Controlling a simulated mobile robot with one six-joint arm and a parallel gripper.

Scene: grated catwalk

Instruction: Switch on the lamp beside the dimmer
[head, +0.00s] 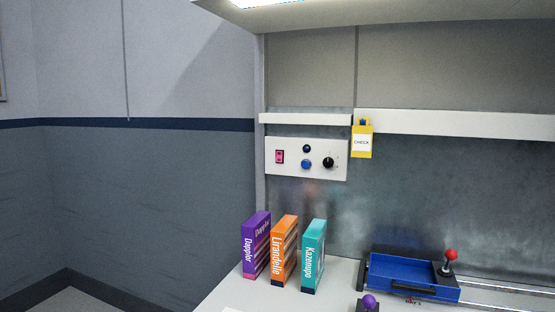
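A pale control panel (257,160) is fixed to the back wall above the worktop. On it are a red rocker switch (280,157) at the left, a small dark blue round lamp or indicator (306,149) that looks unlit, a brighter blue round button (306,164) just below it, and a black dial knob (328,162) with marks around it at the right, which looks like the dimmer. The rocker's position is too small to tell. My gripper is not in view.
Three upright boxes, purple (256,245), orange (284,252) and teal (313,255), stand on the worktop (232,290) below the panel. A yellow "CHECK" tag (362,142) hangs right of it. A blue sliding tray (405,270), a red-ball lever (451,255) and a purple knob (369,301) are at right.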

